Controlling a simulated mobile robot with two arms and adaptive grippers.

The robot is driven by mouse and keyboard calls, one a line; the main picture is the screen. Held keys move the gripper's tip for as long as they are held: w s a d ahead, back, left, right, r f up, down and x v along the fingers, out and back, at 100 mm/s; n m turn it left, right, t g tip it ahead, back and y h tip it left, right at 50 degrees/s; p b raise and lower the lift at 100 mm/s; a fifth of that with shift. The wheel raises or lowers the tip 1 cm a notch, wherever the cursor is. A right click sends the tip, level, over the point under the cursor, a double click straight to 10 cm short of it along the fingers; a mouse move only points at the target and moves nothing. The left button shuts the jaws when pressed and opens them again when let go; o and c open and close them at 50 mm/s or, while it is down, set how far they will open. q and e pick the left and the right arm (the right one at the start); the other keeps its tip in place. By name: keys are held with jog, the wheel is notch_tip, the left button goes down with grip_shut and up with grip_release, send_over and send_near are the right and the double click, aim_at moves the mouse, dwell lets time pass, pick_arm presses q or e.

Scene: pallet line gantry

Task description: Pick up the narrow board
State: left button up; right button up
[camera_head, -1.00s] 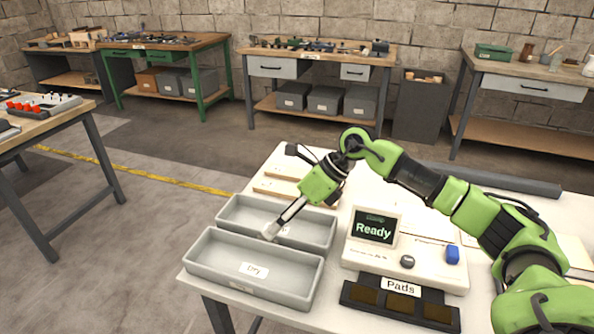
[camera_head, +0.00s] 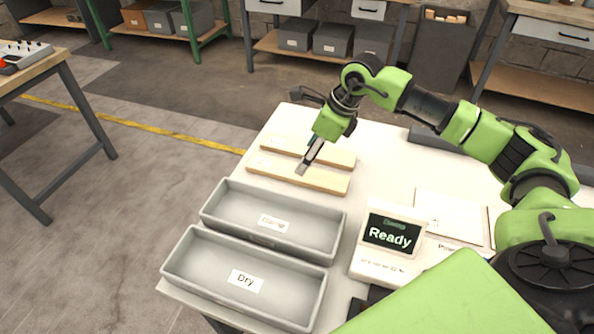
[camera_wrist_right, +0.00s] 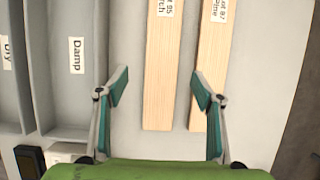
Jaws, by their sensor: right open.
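Two pale wooden boards lie side by side on the white table. The front board (camera_head: 325,181) is nearer the Damp tray, and the back board (camera_head: 338,157) lies behind it. In the right wrist view they are the left board (camera_wrist_right: 164,85) and the right board (camera_wrist_right: 211,70), each with a white label. I cannot tell for sure which is narrower. My right gripper (camera_head: 305,165) is open over the boards. In the wrist view its fingers (camera_wrist_right: 160,88) stand on either side of the left board, the right finger overlapping the right board. My left gripper is out of view.
Two grey trays, Damp (camera_head: 325,218) and Dry (camera_head: 180,272), stand at the table's front left. A device with a "Ready" screen (camera_head: 392,234) stands to their right. A dark bar (camera_head: 430,139) lies behind my right arm. Workbenches stand at the back.

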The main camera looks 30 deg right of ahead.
jog(key=shift+w+a+f, duration=0.1)
jog(key=shift+w+f, duration=0.15)
jog(key=shift+f, duration=0.35)
jog(key=shift+w+a+f, duration=0.1)
jog(key=shift+w+f, duration=0.05)
jog(key=shift+f, duration=0.35)
jog(key=p+x, duration=0.1)
jog(key=x, duration=0.3)
jog(key=shift+w+f+p, duration=0.2)
jog(key=shift+f+p, duration=0.1)
jog(key=shift+f, duration=0.05)
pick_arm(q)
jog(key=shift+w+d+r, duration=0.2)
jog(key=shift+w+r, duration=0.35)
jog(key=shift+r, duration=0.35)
pick_arm(e)
jog(key=c, duration=1.3)
